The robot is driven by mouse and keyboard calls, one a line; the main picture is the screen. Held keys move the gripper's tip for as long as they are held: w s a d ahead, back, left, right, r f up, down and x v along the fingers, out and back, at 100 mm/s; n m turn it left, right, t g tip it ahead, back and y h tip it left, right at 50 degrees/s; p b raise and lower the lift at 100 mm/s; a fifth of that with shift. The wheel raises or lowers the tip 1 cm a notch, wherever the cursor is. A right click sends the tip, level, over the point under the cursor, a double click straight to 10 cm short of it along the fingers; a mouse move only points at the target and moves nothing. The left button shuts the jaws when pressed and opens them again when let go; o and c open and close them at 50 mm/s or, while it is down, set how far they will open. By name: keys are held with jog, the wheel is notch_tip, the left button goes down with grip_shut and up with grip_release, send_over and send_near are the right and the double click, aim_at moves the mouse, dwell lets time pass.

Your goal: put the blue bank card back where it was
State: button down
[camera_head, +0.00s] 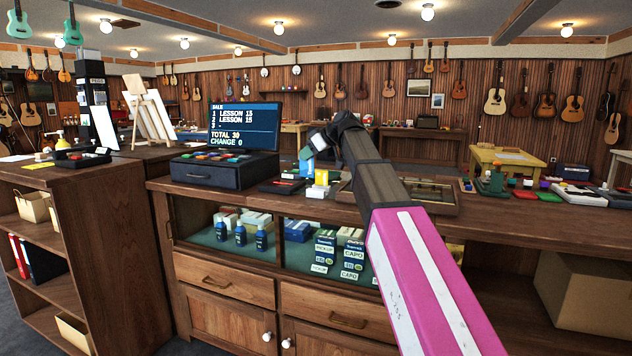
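My arm reaches from the lower right over the counter (160,180), and my gripper (318,141) is at its far end, above the counter top and right of the sale screen. The fingers are small and dark, and I cannot tell whether they are open or shut. A small pale blue and white upright item (306,168) shows just below the gripper. I cannot tell whether it touches the fingers or stands on the counter behind. I cannot make out for certain which thing is the blue bank card.
A sale screen (244,126) stands behind a dark cash drawer (206,174) with coloured pieces on top. A yellow and white item (320,178) stands near the gripper. A shallow wooden-framed tray (437,207) lies partly behind my arm. A green device (491,182) and small boxes crowd the right.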

jog(key=shift+w+d+f, duration=0.45)
jog(key=shift+w+f, duration=0.9)
jog(key=shift+f, duration=0.2)
jog(key=shift+w+d+f, duration=0.5)
jog(key=shift+w+f, duration=0.85)
jog(key=shift+f, duration=0.15)
jog(key=shift+w+d+f, duration=0.45)
jog(key=shift+w+f, duration=0.9)
jog(key=shift+f, duration=0.2)
jog(key=c, duration=1.3)
grip_release()
jog(key=shift+f, duration=0.1)
jog(key=shift+c, duration=0.2)
jog(key=v, duration=1.2)
